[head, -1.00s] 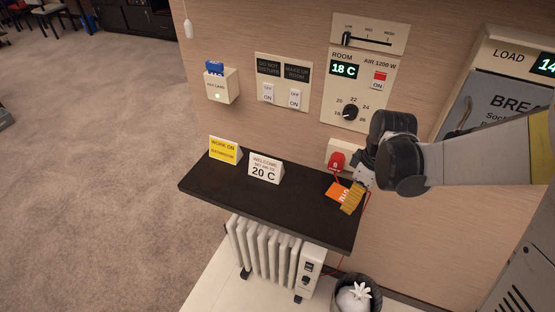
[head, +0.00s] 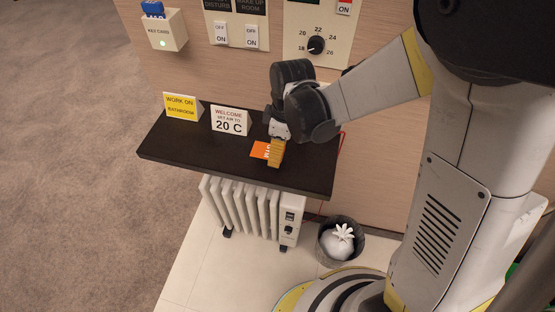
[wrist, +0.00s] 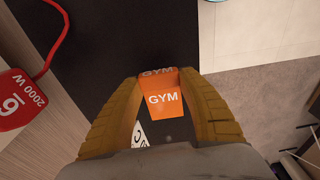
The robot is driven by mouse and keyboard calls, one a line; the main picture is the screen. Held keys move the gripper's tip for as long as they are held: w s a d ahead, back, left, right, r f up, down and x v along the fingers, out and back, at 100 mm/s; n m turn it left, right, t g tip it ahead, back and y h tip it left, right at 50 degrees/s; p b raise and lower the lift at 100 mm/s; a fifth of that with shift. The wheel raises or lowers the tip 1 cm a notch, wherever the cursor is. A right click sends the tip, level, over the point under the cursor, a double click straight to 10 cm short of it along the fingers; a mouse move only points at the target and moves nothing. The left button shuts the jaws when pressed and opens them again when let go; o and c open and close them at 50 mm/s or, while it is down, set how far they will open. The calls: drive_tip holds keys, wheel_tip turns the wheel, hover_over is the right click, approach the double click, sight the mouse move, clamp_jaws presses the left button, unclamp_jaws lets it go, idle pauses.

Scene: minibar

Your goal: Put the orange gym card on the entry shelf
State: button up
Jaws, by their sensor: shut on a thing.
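The orange gym card (head: 260,149) is at the tips of my gripper (head: 276,152), over the dark entry shelf (head: 190,156). In the wrist view the card (wrist: 161,101) reads GYM and sits between the two yellow fingers (wrist: 158,82). My gripper is shut on it and points down. The black shelf surface (wrist: 100,40) lies beneath. I cannot tell whether the card touches the shelf.
A yellow sign (head: 181,107) and a white 20 C sign (head: 229,121) stand on the shelf's left half. A white radiator (head: 240,207) and a bin (head: 340,240) are below. A red plug (wrist: 14,98) is beside the shelf. The shelf's front left is clear.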

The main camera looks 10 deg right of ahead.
drive_tip(key=shift+f+b, duration=0.8)
drive_tip(key=shift+f, duration=0.95)
drive_tip(key=shift+f, duration=0.2)
drive_tip(key=o, duration=0.9)
drive_tip(key=shift+r, duration=0.1)
